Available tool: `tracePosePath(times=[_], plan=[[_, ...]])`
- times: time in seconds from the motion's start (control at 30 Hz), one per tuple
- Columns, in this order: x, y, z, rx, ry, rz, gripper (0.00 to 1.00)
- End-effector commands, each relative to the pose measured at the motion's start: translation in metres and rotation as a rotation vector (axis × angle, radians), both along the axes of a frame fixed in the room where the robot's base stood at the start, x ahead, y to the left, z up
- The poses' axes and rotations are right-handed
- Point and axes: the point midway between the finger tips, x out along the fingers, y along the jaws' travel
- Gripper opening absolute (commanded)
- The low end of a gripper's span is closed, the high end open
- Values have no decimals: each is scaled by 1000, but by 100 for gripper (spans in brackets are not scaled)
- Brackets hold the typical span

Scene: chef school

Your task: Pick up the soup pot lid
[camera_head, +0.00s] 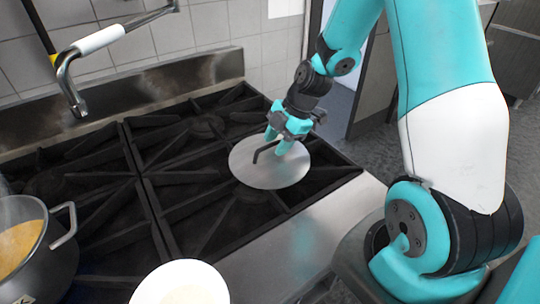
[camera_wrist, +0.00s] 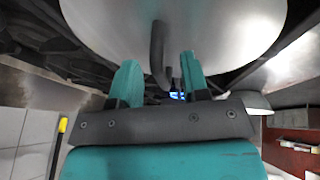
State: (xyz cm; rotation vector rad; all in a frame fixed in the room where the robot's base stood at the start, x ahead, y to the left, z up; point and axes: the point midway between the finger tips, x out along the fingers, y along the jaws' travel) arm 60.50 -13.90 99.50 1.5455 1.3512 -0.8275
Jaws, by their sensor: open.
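The soup pot lid (camera_head: 262,177) is a round, flat silver disc with a dark bar handle. It lies on the right part of the black stove grate in the head view. My gripper (camera_head: 279,143) is open and reaches down over the lid at its handle. In the wrist view the lid (camera_wrist: 205,30) fills the top, and its dark curved handle (camera_wrist: 157,45) shows between the two teal fingers of my gripper (camera_wrist: 160,70). The fingers look apart from the handle on both sides. Whether the fingertips touch the lid's surface is unclear.
A dark pot (camera_head: 45,262) with orange soup stands at the left of the stove (camera_head: 150,190). A white bowl (camera_head: 205,275) is at the front edge. A metal faucet (camera_head: 68,80) hangs over the back left.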

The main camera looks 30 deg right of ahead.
Motion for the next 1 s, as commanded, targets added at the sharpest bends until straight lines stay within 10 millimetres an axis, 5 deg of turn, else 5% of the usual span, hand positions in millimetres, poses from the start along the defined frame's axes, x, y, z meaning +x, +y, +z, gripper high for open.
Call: tracePosePath(times=[0.3, 0.5, 1.0], plan=[[2, 3, -8, -1, -1, -1, 42], [2, 3, -8, 0, -1, 0, 0], [3, 3, 4, -1, -5, 0, 0]])
